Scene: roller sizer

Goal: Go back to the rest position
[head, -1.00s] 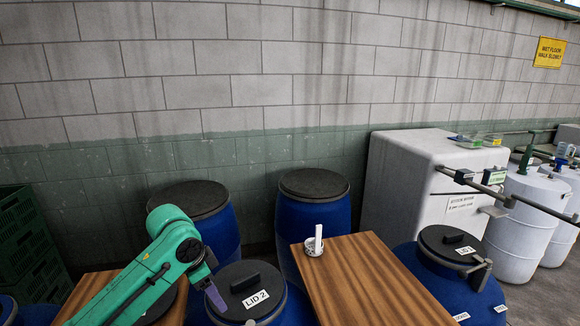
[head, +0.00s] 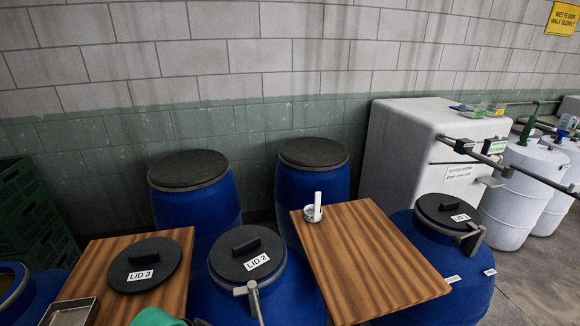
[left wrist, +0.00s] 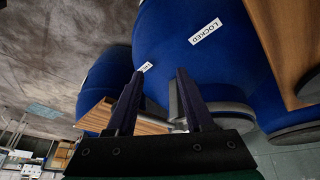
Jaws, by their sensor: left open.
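My left gripper (left wrist: 160,73) is open in the left wrist view, with nothing between its two dark fingers. Blue drums and a wooden tabletop (left wrist: 95,117) show beyond the fingers, and one drum (left wrist: 170,40) has a LOCKED label. In the head view only a bit of my green left arm (head: 155,317) shows at the bottom edge; the gripper itself is mostly cut off there. My right gripper is in neither view.
Lid 3 (head: 145,264) lies on the left wooden table (head: 185,247). Drums with lid 2 (head: 246,254) and another lid (head: 450,211) flank the right table (head: 375,262). A metal tray (head: 70,312) sits front left. Two drums and a white cabinet (head: 400,150) stand behind.

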